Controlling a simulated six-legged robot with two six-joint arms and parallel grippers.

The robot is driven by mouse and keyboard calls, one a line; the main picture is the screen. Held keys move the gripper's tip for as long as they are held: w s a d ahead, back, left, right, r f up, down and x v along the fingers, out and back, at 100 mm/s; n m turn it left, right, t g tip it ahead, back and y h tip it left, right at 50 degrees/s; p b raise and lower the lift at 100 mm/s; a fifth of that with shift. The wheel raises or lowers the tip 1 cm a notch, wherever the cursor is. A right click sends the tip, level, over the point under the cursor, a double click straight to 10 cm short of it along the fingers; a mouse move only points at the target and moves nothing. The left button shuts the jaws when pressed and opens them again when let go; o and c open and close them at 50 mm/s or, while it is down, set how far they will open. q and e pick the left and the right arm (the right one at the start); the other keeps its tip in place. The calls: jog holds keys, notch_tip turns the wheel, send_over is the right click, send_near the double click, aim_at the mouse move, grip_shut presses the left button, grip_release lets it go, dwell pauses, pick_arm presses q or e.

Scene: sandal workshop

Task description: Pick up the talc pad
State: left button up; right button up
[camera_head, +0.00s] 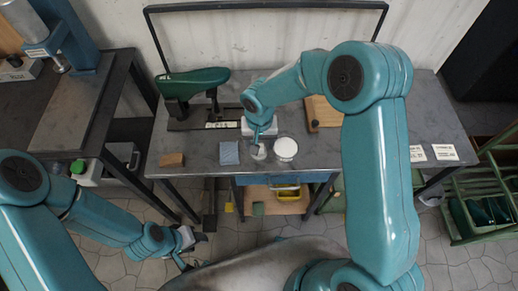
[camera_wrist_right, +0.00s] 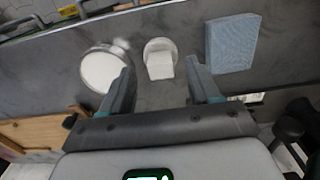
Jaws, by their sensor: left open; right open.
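A small round white pad with a pale block-like grip, which looks like the talc pad (camera_head: 259,152), rests near the front edge of the workbench. In the right wrist view the pad (camera_wrist_right: 160,64) shows between and just beyond my fingertips. My right gripper (camera_wrist_right: 160,78) is open, with nothing between its fingers, and points at the pad; in the head view it hangs over the bench, partly covering the pad. My left gripper (camera_head: 191,251) is open and empty, low in front of the bench, away from the pad.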

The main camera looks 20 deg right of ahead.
notch_tip(320, 180, down, 3)
jog(key=shift+w, duration=0.1)
jog(key=c, duration=1)
jog(key=shift+c, duration=0.2)
jog(key=shift+r, duration=0.1)
notch_tip(320, 180, up, 20)
jog(key=shift+b, duration=0.35)
jog(key=o, duration=0.4)
jog(key=c, duration=0.3)
